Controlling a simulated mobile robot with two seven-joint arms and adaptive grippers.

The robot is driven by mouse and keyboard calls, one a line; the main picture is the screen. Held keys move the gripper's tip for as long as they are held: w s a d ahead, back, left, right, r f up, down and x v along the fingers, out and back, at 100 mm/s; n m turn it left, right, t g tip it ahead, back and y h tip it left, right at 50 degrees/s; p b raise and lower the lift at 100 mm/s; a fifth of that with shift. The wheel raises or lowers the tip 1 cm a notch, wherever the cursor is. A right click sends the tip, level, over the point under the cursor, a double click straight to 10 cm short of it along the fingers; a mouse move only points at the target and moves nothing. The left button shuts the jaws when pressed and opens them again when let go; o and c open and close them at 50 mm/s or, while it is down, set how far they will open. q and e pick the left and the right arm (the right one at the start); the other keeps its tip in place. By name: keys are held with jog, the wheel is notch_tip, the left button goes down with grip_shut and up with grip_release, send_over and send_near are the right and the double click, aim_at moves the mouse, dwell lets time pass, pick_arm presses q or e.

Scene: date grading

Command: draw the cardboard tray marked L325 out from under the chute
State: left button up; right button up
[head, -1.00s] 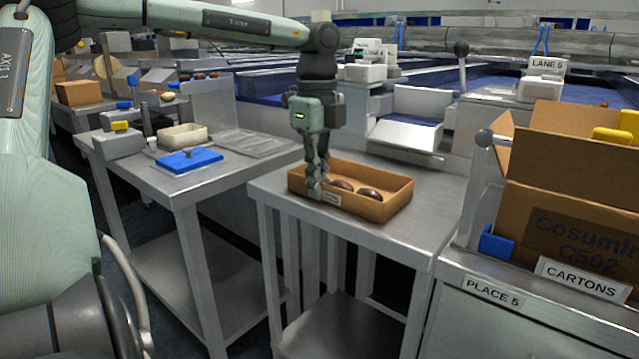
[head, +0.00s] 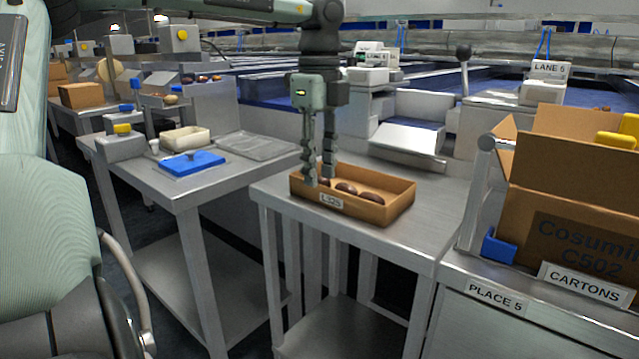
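The cardboard tray marked L325 (head: 378,211) sits on a steel table in the middle of the head view, with a few dark dates (head: 346,188) in it. Its label faces me on the near left wall. The metal chute (head: 405,139) stands behind the tray, and the tray lies in front of it, clear of its lip as far as I see. My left gripper (head: 319,178) points down at the tray's left end. Its fingers are spread apart, with the tips around the rim height; whether they touch the tray I cannot tell. My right gripper is not in view.
The steel table (head: 345,235) has bare room in front and to the right of the tray. A large carton (head: 570,190) stands on the right bench. A left table holds a blue-lidded item (head: 192,162) and a pale tub (head: 185,138).

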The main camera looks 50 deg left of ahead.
pick_arm(q)
notch_tip(320, 180, up, 8)
dwell(0.8)
